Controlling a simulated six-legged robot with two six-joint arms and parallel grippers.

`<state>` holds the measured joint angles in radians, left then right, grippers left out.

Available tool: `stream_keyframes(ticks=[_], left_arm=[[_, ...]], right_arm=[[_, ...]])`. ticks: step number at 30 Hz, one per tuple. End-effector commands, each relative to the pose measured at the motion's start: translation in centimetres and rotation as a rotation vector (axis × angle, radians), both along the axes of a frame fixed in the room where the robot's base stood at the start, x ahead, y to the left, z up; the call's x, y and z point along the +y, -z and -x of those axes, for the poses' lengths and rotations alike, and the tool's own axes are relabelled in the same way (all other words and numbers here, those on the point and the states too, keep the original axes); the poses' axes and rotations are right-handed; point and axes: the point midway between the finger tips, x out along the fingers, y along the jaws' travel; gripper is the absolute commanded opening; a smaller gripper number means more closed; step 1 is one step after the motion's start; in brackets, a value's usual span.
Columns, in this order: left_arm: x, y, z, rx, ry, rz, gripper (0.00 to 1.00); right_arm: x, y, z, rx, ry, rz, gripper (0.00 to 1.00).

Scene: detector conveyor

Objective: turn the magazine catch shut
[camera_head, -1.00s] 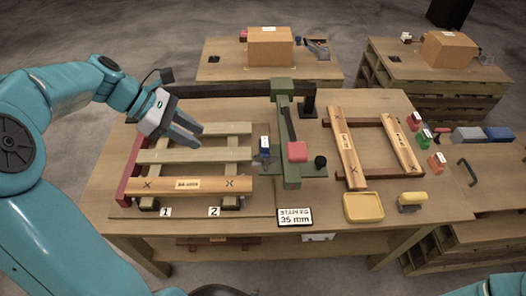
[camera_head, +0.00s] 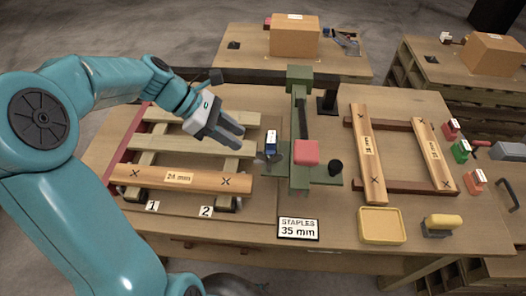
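A green stapling machine (camera_head: 300,110) with a red pad (camera_head: 306,152) stands mid-table. On its left side is a small blue piece with a white label (camera_head: 271,143), with a grey metal part (camera_head: 272,160) just below it. A black knob (camera_head: 335,167) is on its right side. I cannot tell which of these parts is the magazine catch, or whether it is turned. My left gripper (camera_head: 241,140) is left of the blue piece, apart from it, over the slats. Its two fingers are parted with nothing seen between them. My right gripper is not in view.
A slatted wooden frame (camera_head: 190,142) with a marked board (camera_head: 180,178) lies left. A "STAPLES 35 mm" sign (camera_head: 298,229) stands in front. Right are another wooden frame (camera_head: 371,150), a yellow tray (camera_head: 381,225) and small coloured blocks (camera_head: 460,150).

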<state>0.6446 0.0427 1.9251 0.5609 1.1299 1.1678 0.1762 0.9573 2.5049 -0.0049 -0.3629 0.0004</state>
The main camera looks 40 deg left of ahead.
Motion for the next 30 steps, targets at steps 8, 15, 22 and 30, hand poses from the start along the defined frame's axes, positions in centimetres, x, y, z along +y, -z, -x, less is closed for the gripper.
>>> stream_keyframes(ticks=[8, 15, 22, 30], left_arm=[[-4.0, 4.5, -2.4, 0.002, 0.004, 0.001, 0.34], [-5.6, 6.4, -3.7, 0.001, 0.003, -0.001, 0.34], [-5.8, 6.6, -4.0, 0.000, 0.001, -0.001, 0.34], [-5.7, 6.6, -3.9, 0.000, 0.001, -0.001, 0.00]], right_arm=[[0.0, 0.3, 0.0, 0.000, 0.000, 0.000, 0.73], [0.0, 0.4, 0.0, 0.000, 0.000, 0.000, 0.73], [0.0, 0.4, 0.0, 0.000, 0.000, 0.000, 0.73], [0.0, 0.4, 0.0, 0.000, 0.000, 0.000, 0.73]])
